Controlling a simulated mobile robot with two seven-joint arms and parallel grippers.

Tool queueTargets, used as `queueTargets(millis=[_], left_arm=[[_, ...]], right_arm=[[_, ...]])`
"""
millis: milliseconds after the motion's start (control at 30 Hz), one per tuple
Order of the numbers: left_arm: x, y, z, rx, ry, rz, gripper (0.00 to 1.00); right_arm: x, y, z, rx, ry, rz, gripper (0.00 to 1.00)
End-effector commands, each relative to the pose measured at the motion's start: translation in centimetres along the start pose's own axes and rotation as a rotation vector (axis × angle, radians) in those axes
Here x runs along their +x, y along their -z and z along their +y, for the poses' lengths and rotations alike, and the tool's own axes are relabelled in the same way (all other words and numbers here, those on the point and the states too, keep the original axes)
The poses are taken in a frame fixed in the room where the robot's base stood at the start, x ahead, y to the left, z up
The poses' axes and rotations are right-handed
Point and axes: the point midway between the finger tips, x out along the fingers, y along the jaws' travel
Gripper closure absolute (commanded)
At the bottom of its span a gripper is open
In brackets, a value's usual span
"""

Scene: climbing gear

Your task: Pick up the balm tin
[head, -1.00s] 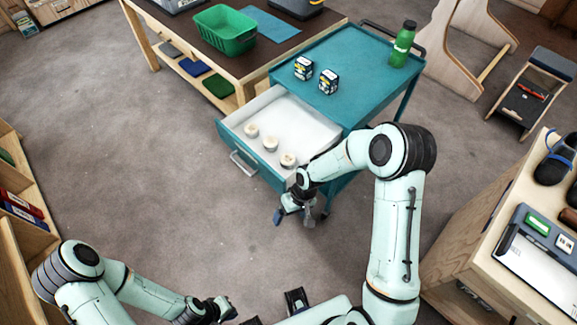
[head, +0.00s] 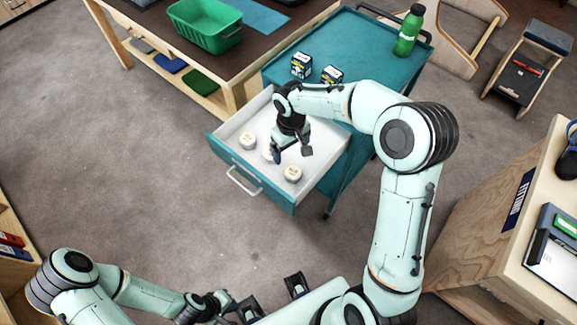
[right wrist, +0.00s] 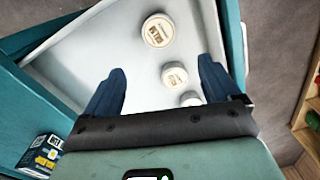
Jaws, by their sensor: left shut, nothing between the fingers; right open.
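Three round white balm tins lie in a row in the open white-lined drawer (head: 228,128): a left one (head: 247,140), a middle one (head: 267,154) partly hidden by my right gripper, and a right one (head: 293,174). My right gripper (head: 292,155) is open and empty above the drawer, pointing down. In the right wrist view the tins appear at the top (right wrist: 157,30), centre (right wrist: 174,76) and lower right (right wrist: 190,99), beyond the open blue fingers (right wrist: 160,68). No tin is held. My left gripper (head: 222,301) is shut and empty, low over the floor.
The drawer belongs to a teal cart (head: 365,50) with two small boxes (head: 301,65) (head: 332,75) and a green bottle (head: 409,30) on top. A table with a green basket (head: 205,27) stands behind left. A wooden cabinet (head: 490,225) is at right. Floor in front is clear.

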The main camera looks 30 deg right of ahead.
Motion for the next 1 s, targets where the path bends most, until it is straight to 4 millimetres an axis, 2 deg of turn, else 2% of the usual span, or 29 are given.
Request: queueTargets(millis=[33, 100, 300, 467, 800, 1000], left_arm=[[0.2, -0.1, -0.1, -0.001, 0.001, -0.002, 1.00], [0.3, -0.1, -0.2, -0.001, 0.001, -0.003, 1.00], [0.5, -0.2, -0.2, -0.002, 0.001, -0.004, 1.00], [0.5, -0.2, -0.2, -0.001, 0.001, -0.003, 1.00], [0.5, -0.2, -0.2, -0.001, 0.001, -0.003, 1.00], [0.5, -0.2, -0.2, -0.001, 0.001, -0.003, 1.00]], right_arm=[[1.3, -0.2, 0.0, 0.000, 0.002, -0.007, 0.10], [2.8, -0.2, 0.0, 0.002, 0.001, -0.006, 0.10], [5.7, -0.2, 0.0, 0.001, 0.001, -0.004, 0.10], [6.7, -0.2, 0.0, 0.001, 0.002, -0.002, 0.10], [11.1, -0.9, 0.0, 0.001, 0.002, -0.003, 0.10], [11.6, -0.9, 0.1, 0.002, 0.001, -0.001, 0.10]])
